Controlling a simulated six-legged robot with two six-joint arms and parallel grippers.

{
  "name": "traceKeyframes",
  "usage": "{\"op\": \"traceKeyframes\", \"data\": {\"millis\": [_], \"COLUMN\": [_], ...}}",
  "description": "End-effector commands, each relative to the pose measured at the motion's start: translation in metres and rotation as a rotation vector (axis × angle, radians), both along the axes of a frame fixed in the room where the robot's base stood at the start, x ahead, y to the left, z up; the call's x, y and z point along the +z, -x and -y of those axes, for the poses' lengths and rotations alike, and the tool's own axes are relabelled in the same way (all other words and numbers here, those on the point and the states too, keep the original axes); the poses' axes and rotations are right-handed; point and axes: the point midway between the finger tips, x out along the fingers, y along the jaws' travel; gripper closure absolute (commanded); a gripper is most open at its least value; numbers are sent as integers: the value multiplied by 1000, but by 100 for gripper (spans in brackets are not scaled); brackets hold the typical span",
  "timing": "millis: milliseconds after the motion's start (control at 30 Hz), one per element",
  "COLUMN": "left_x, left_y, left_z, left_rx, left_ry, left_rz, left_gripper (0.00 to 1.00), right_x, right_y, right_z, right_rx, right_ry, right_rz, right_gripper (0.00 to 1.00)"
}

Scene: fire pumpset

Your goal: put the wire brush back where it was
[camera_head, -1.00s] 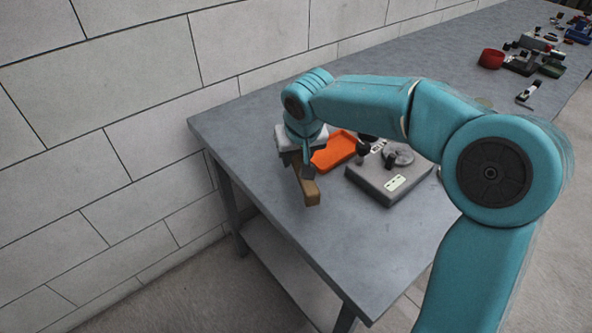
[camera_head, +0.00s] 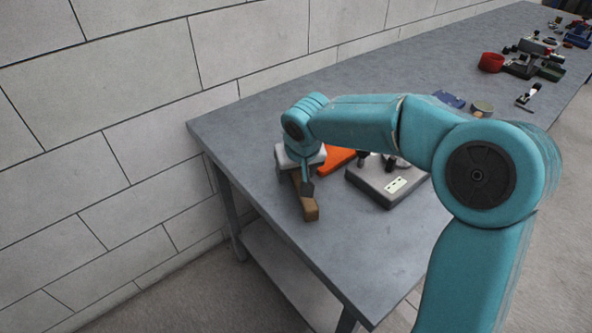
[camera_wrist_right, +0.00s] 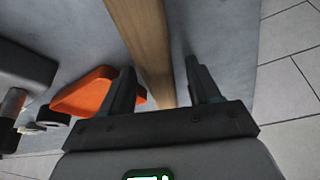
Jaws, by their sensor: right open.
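The wire brush shows as a long wooden handle (camera_head: 309,209) near the left end of the grey table. My right gripper (camera_head: 303,187) is directly above it, pointing down. In the right wrist view the wooden handle (camera_wrist_right: 146,38) runs between the two fingers of the open right gripper (camera_wrist_right: 160,72), with a gap visible at the right finger. The brush's far end and bristles are hidden under the gripper or out of view. My left gripper is not in view.
An orange tray (camera_head: 332,162) lies just right of the brush, partly hidden by my arm. A grey box-like device (camera_head: 385,192) stands beside it. A red round container (camera_head: 491,62) and several tools are farther back. Bare table lies in front of the brush.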

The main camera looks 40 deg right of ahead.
Motion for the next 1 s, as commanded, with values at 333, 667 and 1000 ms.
{"op": "traceKeyframes", "data": {"millis": [333,667,1000], "left_x": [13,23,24], "left_y": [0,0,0], "left_z": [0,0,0], "left_rx": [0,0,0], "left_ry": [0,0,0], "left_rz": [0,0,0], "left_gripper": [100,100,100], "right_x": [53,108,114], "right_y": [16,38,42], "right_z": [-6,-13,-14], "right_rx": [0,0,0], "right_ry": [0,0,0], "right_rz": [7,3,0], "right_gripper": [38,38,38]}}
